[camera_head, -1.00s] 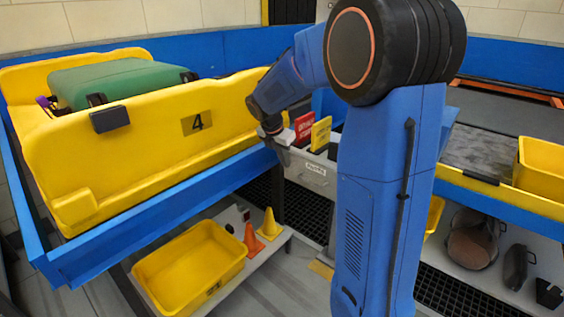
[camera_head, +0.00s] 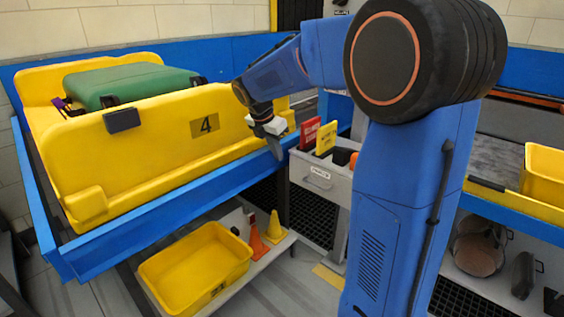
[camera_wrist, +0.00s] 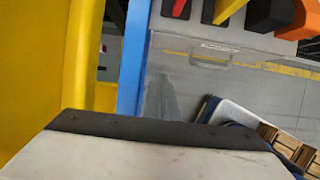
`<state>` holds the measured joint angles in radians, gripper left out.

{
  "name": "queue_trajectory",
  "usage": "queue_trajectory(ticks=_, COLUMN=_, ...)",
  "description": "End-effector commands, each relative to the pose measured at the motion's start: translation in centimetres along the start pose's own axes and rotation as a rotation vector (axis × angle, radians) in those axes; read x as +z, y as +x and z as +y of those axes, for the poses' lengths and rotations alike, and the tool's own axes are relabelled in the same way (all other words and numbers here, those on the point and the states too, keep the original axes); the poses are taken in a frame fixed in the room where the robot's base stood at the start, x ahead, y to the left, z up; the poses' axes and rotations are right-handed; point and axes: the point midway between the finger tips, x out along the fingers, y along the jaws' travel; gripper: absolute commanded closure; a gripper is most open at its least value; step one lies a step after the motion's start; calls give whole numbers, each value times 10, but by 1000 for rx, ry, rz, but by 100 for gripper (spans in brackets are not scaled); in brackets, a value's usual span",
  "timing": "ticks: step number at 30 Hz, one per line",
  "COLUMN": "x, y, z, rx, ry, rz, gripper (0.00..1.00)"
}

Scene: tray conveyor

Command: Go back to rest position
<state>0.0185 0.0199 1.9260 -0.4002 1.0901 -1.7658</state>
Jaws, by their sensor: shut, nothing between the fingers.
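My gripper (camera_head: 275,148) points downward at the end of my blue arm, beside the front right corner of the yellow tray (camera_head: 150,150). It is shut and empty, and close above the blue conveyor edge. In the wrist view the pale gripper body (camera_wrist: 140,158) fills the bottom, and its fingertips do not show there. The tray bears the number 4 and holds a green suitcase (camera_head: 130,84).
A grey bin (camera_head: 322,178) with red and yellow cards stands right of my gripper. A yellow bin (camera_head: 195,268) and two cones (camera_head: 258,243) sit on the lower shelf. Another yellow bin (camera_head: 541,180) is at the right. The blue conveyor rail (camera_head: 180,185) runs below the tray.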

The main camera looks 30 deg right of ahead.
Motion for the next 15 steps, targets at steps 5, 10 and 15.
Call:
queue_trajectory(ticks=5, x=0, y=-18, z=0, rx=1, ry=1, rz=0, gripper=100)
queue_trajectory(ticks=10, x=0, y=-22, z=0, rx=0, ry=1, rz=1, gripper=100)
queue_trajectory(ticks=15, x=-3, y=-26, z=-6, rx=7, ry=34, rz=5, gripper=100)
